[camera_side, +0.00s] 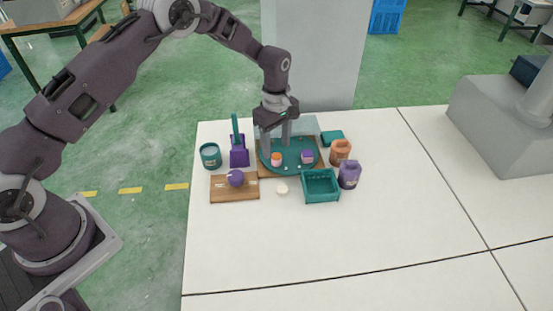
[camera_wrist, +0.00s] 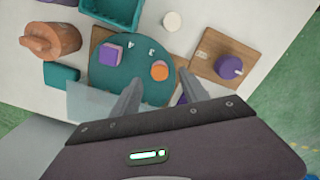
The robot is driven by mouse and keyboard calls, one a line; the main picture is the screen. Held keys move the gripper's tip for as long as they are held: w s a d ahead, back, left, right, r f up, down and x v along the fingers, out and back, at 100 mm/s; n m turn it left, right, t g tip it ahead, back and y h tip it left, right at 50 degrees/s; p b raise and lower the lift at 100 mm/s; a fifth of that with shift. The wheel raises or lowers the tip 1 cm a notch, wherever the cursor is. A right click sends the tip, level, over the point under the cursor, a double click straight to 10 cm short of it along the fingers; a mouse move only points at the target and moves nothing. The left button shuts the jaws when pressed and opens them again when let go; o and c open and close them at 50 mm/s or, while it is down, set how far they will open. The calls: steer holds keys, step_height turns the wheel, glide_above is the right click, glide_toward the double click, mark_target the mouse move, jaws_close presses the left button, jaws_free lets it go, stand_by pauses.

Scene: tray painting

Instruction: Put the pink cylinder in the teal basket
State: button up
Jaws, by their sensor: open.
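A small round piece, orange with a paler pinkish part (camera_side: 277,159), sits on a round teal plate (camera_side: 290,170); I see no plainly pink cylinder. In the wrist view this piece (camera_wrist: 160,70) lies just beyond the gap between my fingertips. My gripper (camera_side: 276,151) is open and empty above the plate, its fingers partly in front of it; its fingers also show in the wrist view (camera_wrist: 161,86). The teal basket (camera_side: 321,199) stands in front of the plate to the right and looks empty. In the wrist view its edge is cut off (camera_wrist: 110,22).
A purple block with a pink face (camera_side: 307,157) shares the plate. A clear panel (camera_wrist: 92,102) stands beside it. Around are a purple knob on a wooden board (camera_side: 236,179), a cream disc (camera_side: 281,189), an orange jug (camera_side: 340,152) and a purple jug (camera_side: 349,175). The front table is clear.

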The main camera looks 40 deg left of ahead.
mark_target(277, 156)
step_height(277, 156, down, 5)
steer(key=shift+d+r, duration=0.1)
steer(key=shift+r, duration=0.1)
jaws_close()
steer(key=shift+r, duration=0.1)
step_height(277, 156, up, 9)
steer(key=shift+f, duration=0.2)
steer(key=w+d+f, duration=0.1)
steer(key=d, duration=1.1)
steer(key=f, duration=0.3)
steer(key=d+f, duration=0.1)
steer(key=f, duration=0.2)
steer(key=d+f, duration=0.1)
steer(key=f, duration=0.3)
steer(key=shift+w, duration=0.15)
